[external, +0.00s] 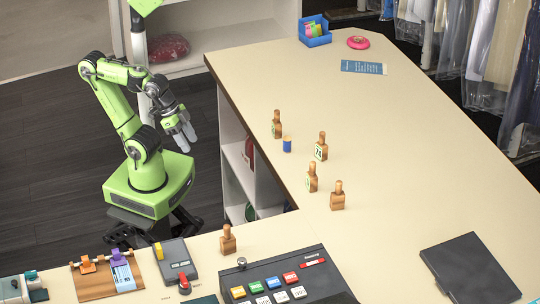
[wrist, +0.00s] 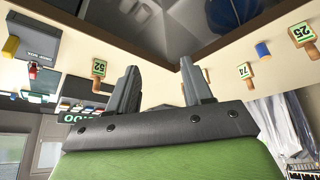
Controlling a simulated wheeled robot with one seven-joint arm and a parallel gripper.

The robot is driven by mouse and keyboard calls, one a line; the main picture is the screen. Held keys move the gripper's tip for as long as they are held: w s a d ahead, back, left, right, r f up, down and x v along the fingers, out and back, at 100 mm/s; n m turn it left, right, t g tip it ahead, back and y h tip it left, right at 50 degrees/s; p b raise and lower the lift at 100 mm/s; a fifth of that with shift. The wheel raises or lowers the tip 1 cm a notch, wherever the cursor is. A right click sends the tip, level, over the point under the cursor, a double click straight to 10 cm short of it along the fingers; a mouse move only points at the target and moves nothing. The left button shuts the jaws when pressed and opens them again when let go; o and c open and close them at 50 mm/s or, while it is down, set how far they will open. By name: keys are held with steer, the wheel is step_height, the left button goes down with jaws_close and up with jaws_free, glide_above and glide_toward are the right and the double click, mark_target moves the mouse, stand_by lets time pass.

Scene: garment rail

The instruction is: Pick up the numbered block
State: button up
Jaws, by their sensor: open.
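Several small wooden blocks with knobs stand on the cream counter; some show number labels. In the external view, one block (external: 277,128) stands near the counter's inner edge, with a second block (external: 321,151), a third (external: 312,182) and a fourth (external: 337,200) to its right. Another block (external: 228,243) stands on the front counter. In the tilted wrist view, labelled blocks show at left (wrist: 99,70), right (wrist: 244,74) and far right (wrist: 302,36). My gripper (external: 188,131) is open, empty and apart from all blocks, left of the counter; its fingers show in the wrist view (wrist: 160,66).
A blue cylinder (external: 287,145) stands close to the blocks. The counter (external: 420,150) is L-shaped, with its edge between my arm and the blocks. Hanging garments (external: 505,45) line the back right.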

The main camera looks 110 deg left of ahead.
steer(key=w+a+f+n+g+y+b, duration=0.2)
steer(key=w+a+f+n+y+b, duration=0.15)
steer(key=w+a+f+n, duration=0.35)
steer(key=n+g+y+b, duration=0.2)
steer(key=n+y+b, duration=0.7)
steer(key=y, duration=0.5)
glide_toward(275, 113)
steer(key=a, duration=0.3)
steer(key=w+a+p, duration=0.1)
steer(key=a, duration=0.7)
steer(key=shift+w+a+p, duration=0.1)
steer(key=shift+w+p, duration=0.05)
steer(key=shift+p, duration=0.25)
steer(key=shift+c, duration=0.3)
jaws_close()
